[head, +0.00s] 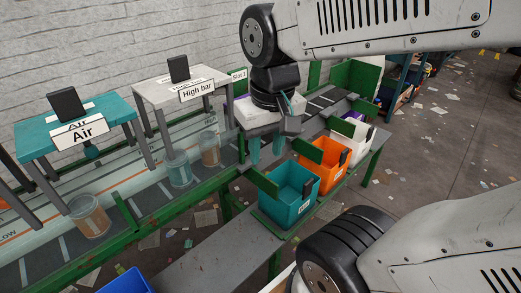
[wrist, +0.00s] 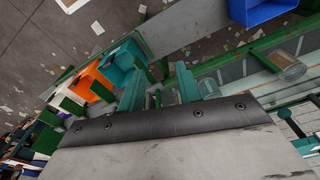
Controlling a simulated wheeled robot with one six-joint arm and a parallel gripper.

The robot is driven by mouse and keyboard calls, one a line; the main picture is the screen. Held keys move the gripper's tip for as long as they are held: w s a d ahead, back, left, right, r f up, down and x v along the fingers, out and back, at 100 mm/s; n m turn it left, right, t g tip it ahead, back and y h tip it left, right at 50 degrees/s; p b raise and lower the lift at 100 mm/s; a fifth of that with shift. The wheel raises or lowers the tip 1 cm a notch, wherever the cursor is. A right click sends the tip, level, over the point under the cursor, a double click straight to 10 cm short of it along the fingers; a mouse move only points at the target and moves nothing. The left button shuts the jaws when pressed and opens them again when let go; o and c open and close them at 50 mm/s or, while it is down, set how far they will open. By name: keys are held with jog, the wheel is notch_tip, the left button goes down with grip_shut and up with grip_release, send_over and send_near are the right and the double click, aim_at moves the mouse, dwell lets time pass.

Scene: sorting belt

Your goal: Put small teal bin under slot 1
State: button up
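The small teal bin (head: 287,206) stands on the side shelf at the near end of a row of bins; it also shows in the wrist view (wrist: 124,60). A "Slot 1" sign (head: 239,75) is behind the belt, partly beside my arm; the place below it is mostly hidden. My gripper (head: 266,158) hangs over the belt side, above and behind the teal bin in the head view. Its two teal fingers are apart with nothing between them; they also show in the wrist view (wrist: 161,88).
An orange bin (head: 322,172) and a white bin (head: 352,133) stand beyond the teal one. Green dividers (head: 262,183) rise along the shelf. A blue bin (head: 125,282) is at the near left. "Air" (head: 80,135) and "High bar" (head: 198,91) stands straddle the belt, with clear containers (head: 90,217) on it.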

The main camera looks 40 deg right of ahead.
jog(key=s, duration=0.1)
jog(key=s+a+n, duration=0.1)
jog(key=s+a+r+n, duration=0.1)
jog(key=s, duration=0.1)
jog(key=shift+a+r, duration=0.1)
jog(key=shift+a, duration=0.15)
dwell(0.3)
